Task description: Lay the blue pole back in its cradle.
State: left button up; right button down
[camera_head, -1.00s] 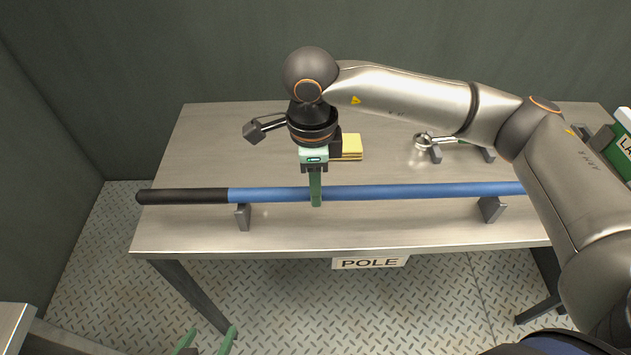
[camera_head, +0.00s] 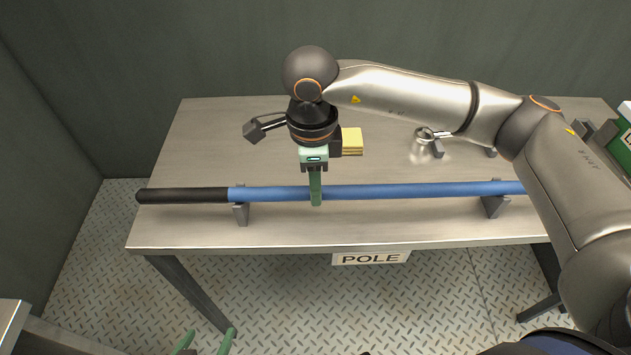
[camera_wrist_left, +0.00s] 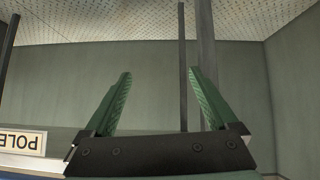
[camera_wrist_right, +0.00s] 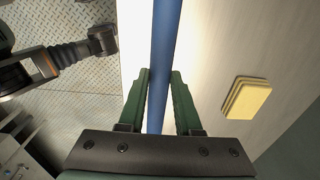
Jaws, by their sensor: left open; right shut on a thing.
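The long blue pole (camera_head: 400,190) with a black left end lies level across the picture in the head view. My right gripper (camera_head: 316,200) is shut on its blue part from above. The right wrist view shows the pole (camera_wrist_right: 165,45) between the fingers. The cradle's two grey supports, left (camera_head: 241,213) and right (camera_head: 494,205), stand on the table under the pole. Whether the pole touches them I cannot tell. My right arm hides the pole's right end. My left gripper (camera_head: 205,343) is open and empty at the bottom edge, away from the pole.
The steel table (camera_head: 350,226) carries a POLE label (camera_head: 370,258) on its front. A yellow block stack (camera_head: 352,142) sits behind my right gripper.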

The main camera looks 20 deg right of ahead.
jog(key=c, duration=0.5)
grip_release()
pick_arm(q)
jog(key=shift+f, duration=0.1)
pick_arm(e)
jog(key=shift+f, duration=0.1)
notch_tip(320, 180, up, 3)
jog(key=shift+r, duration=0.1)
pick_arm(q)
jog(key=shift+s+d+r+p, duration=0.1)
jog(key=shift+d+r+p, duration=0.2)
jog(key=shift+r+p, duration=0.05)
pick_arm(e)
jog(key=r, duration=0.9)
jog(key=shift+a+r, duration=0.2)
pick_arm(q)
jog(key=shift+r, duration=0.15)
